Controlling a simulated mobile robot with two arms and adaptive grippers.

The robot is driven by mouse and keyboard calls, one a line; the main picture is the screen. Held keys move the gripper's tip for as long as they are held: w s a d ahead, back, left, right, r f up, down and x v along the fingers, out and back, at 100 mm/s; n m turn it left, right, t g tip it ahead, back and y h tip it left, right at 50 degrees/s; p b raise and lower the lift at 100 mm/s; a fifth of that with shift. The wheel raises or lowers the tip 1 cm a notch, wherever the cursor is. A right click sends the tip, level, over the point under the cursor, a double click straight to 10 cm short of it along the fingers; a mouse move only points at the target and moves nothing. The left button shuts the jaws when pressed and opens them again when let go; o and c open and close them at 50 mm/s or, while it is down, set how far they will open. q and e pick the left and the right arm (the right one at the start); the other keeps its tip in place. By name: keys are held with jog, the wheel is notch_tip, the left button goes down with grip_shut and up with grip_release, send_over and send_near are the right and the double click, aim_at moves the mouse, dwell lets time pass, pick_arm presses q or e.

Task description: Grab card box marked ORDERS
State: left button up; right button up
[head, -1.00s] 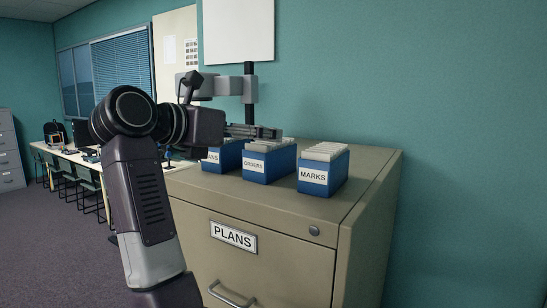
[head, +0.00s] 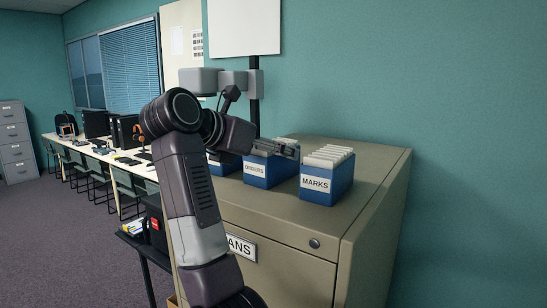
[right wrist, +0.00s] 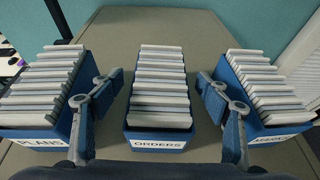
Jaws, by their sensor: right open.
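The blue card box marked ORDERS (head: 257,171) stands on top of a beige cabinet (head: 377,165), between two similar boxes. In the right wrist view the ORDERS box (right wrist: 156,139) is centred, full of white cards, its label at the near end. My right gripper (right wrist: 160,78) is open, one finger on each side of this box, with gaps to its walls. In the head view my right gripper (head: 285,149) is over the ORDERS box and hides part of its top. My left gripper is not in view.
The MARKS box (head: 327,177) stands close on the right. The PLANS box (right wrist: 42,92) is close on the left, mostly hidden by my arm in the head view. My fingers are near both. A wall is behind; a long desk (head: 110,158) is farther left.

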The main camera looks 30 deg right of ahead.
jog(key=shift+c, duration=0.3)
jog(key=c, duration=1.5)
jog(key=shift+r, duration=0.15)
